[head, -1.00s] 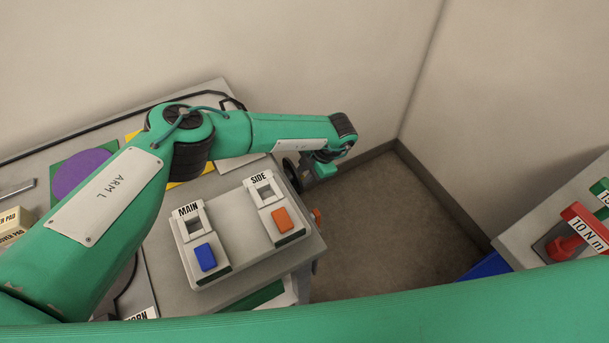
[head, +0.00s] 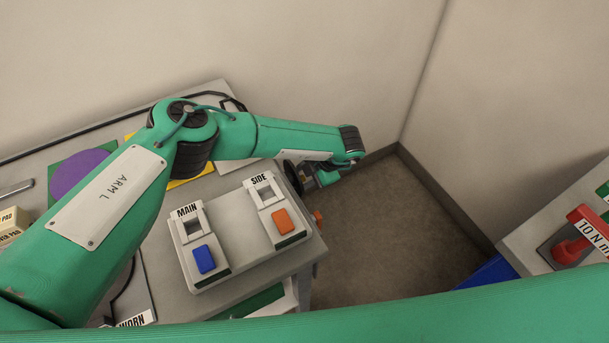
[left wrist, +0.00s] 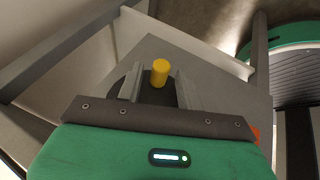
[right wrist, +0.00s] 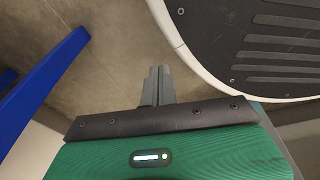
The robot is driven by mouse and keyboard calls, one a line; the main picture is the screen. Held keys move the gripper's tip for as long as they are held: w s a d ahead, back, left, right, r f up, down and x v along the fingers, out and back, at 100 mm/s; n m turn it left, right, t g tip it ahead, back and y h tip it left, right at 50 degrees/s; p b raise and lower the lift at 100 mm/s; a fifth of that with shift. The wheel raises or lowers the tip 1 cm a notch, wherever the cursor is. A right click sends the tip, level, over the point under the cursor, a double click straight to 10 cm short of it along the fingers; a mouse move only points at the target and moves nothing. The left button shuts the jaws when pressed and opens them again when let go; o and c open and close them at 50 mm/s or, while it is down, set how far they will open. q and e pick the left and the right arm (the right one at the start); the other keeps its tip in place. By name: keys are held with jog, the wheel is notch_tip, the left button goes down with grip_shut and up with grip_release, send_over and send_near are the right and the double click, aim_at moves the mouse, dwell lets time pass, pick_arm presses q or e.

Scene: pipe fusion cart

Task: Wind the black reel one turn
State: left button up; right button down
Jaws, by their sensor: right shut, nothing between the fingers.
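The black reel (head: 292,177) is on the right side of the grey cart, seen nearly edge-on and partly hidden by my left wrist in the head view. In the left wrist view its dark disc (left wrist: 155,92) shows behind the fingers, with a yellow knob (left wrist: 160,71) standing out from it. My left gripper (left wrist: 158,76) is open, one finger on each side of the knob, with gaps to both. I cannot tell how deep the knob sits between the fingertips. My right gripper (right wrist: 158,72) is shut and empty, above the floor, away from the cart.
The switch box (head: 240,230) with MAIN and SIDE switches sits on the cart top beside the reel. An orange-red knob (head: 318,217) juts from the cart's side. A red tool (head: 578,245) labelled 10 N m is on a bench at right. Floor between is clear.

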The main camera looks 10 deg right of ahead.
dwell(0.3)
pick_arm(q)
jog(key=shift+s+d+r, duration=0.1)
jog(key=shift+d+r, duration=0.1)
jog(key=shift+r, duration=0.15)
jog(key=b+v, duration=0.1)
jog(key=v, duration=1.2)
jog(key=shift+b, duration=0.4)
pick_arm(e)
jog(key=w+r, duration=0.1)
jog(key=w+a+r, duration=0.1)
jog(key=w+r, duration=0.1)
jog(key=w, duration=0.1)
jog(key=shift+a+r, duration=0.25)
